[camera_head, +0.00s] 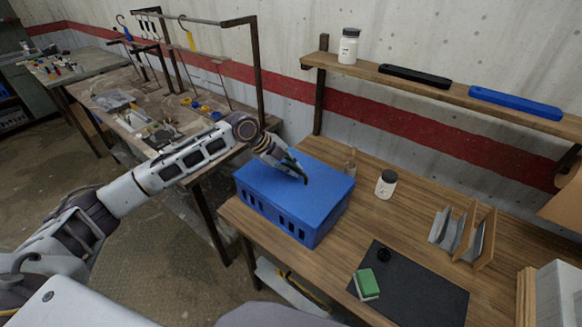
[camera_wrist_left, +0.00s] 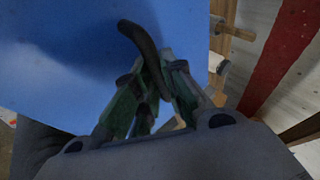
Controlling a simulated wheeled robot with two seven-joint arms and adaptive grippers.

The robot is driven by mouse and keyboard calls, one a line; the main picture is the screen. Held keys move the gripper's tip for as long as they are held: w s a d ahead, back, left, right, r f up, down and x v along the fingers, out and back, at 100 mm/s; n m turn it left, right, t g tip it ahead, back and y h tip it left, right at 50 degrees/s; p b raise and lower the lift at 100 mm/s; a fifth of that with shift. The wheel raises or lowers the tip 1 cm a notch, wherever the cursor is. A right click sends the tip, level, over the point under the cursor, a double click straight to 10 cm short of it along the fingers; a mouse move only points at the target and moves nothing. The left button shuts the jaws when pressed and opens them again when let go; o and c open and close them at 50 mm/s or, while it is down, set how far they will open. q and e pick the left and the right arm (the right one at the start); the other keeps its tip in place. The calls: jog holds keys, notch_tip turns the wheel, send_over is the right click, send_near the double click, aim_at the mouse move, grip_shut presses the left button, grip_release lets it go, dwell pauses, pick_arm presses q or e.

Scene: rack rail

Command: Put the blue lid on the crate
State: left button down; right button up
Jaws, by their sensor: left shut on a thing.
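The blue crate (camera_head: 285,222) with slotted sides stands at the left end of the wooden table. The flat blue lid (camera_head: 270,190) lies over the crate's top; from here its edges look about in line with the rim, but I cannot tell how exactly it sits. My left gripper (camera_head: 303,177) is above the lid and shut on its dark handle. In the left wrist view the gripper (camera_wrist_left: 155,90) has the dark curved handle (camera_wrist_left: 140,42) between its fingers, with the blue lid (camera_wrist_left: 60,50) filling the area beyond. My right gripper is not in view.
A white jar (camera_head: 386,185) and a wooden holder (camera_head: 350,162) stand behind the crate. A dark mat (camera_head: 420,295) with a green sponge (camera_head: 366,283) lies at front right. A shelf (camera_head: 430,88) hangs above.

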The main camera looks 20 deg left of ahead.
pick_arm(q)
jog(key=shift+f, duration=0.4)
dwell(0.4)
dwell(0.4)
jog(key=c, duration=1.4)
grip_release()
jog(key=shift+v, duration=6)
jog(key=shift+s, duration=0.1)
